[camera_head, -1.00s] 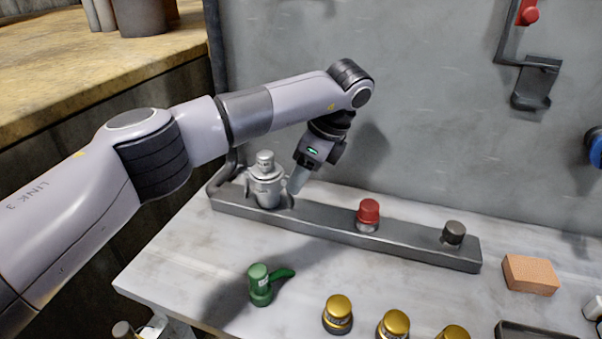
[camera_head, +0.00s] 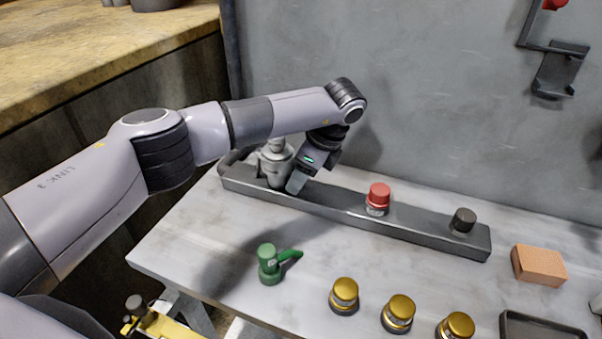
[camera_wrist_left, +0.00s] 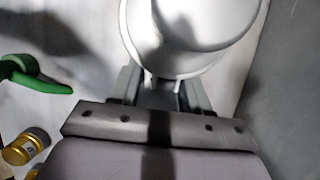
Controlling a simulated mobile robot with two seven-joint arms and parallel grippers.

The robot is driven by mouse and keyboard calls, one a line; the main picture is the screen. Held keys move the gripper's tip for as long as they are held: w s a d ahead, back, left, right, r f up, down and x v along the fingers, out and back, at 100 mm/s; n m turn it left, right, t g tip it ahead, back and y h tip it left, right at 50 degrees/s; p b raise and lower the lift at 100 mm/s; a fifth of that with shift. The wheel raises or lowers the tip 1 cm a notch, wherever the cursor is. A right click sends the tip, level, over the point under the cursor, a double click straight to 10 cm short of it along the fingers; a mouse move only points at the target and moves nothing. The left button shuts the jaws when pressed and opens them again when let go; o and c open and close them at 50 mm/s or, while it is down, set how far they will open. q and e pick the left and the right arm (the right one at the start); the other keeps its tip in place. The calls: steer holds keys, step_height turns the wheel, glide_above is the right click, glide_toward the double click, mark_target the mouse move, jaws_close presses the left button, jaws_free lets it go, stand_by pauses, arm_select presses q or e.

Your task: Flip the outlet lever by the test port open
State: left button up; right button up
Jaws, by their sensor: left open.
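A silver fitting (camera_head: 274,165) stands upright on the left end of a dark grey bar (camera_head: 335,207) at the wall. My left gripper (camera_head: 296,185) is open and points down just right of the fitting, close above the bar. In the left wrist view the large silver body (camera_wrist_left: 190,30) fills the top, in front of the left gripper (camera_wrist_left: 160,88); I cannot tell whether they touch. No outlet lever can be clearly made out; the gripper and arm cover part of the fitting. My right gripper is not in view.
A red cap (camera_head: 379,193) and a black cap (camera_head: 463,220) stand on the bar. A green valve with a curved handle (camera_head: 270,262) and several gold-capped pieces (camera_head: 345,292) stand on the pale tabletop. An orange block (camera_head: 538,265) lies right. The wall (camera_head: 420,90) is close behind.

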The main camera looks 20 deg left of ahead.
arm_select(q)
jaws_close()
steer(key=h, duration=0.3)
steer(key=shift+d+r, duration=0.2)
steer(key=shift+d, duration=0.15)
steer(key=shift+d+r+h, duration=0.2)
steer(key=shift+d+h, duration=0.05)
steer(key=shift+h, duration=0.75)
steer(key=shift+d+r+h, duration=0.2)
steer(key=shift+h, duration=0.8)
jaws_free()
